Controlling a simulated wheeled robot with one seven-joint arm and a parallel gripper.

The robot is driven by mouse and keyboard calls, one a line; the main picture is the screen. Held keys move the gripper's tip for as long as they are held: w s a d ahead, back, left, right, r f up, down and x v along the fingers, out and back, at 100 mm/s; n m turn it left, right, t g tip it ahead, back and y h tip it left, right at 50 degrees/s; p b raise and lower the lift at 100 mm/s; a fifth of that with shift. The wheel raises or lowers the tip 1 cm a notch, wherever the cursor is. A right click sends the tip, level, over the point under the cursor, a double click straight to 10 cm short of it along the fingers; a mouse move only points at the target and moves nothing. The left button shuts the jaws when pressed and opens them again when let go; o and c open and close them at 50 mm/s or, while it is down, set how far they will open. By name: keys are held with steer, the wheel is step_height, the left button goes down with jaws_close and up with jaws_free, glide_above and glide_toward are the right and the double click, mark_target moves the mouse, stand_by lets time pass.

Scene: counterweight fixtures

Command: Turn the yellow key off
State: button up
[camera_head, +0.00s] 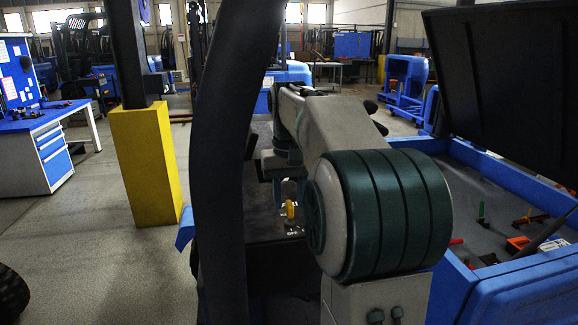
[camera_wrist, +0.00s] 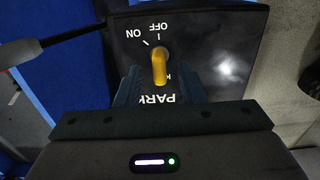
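The yellow key (camera_wrist: 160,68) sits on a dark panel (camera_wrist: 230,40) with white ON, OFF and PARK labels, which appear upside down in the wrist view. Its handle runs from the pivot toward the PARK label, between my fingers. My gripper (camera_wrist: 161,78) is open, with one finger on each side of the key and visible gaps. I cannot tell the fingers' height over the panel. In the head view the key (camera_head: 290,209) shows beside my arm, with OFF lettering just below it. My arm and a dark post hide much of the panel there.
A thick dark post (camera_head: 225,150) stands close in front, left of my arm. A blue bin (camera_head: 470,285) with an open black lid (camera_head: 510,85) and loose tools is at right. A yellow pillar base (camera_head: 143,165) and blue workbench (camera_head: 45,125) are left, with open floor between.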

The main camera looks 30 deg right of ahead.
mark_target(289, 203)
step_height(289, 203, up, 12)
steer(key=p, duration=0.1)
steer(key=shift+p, duration=0.35)
stand_by(0.5)
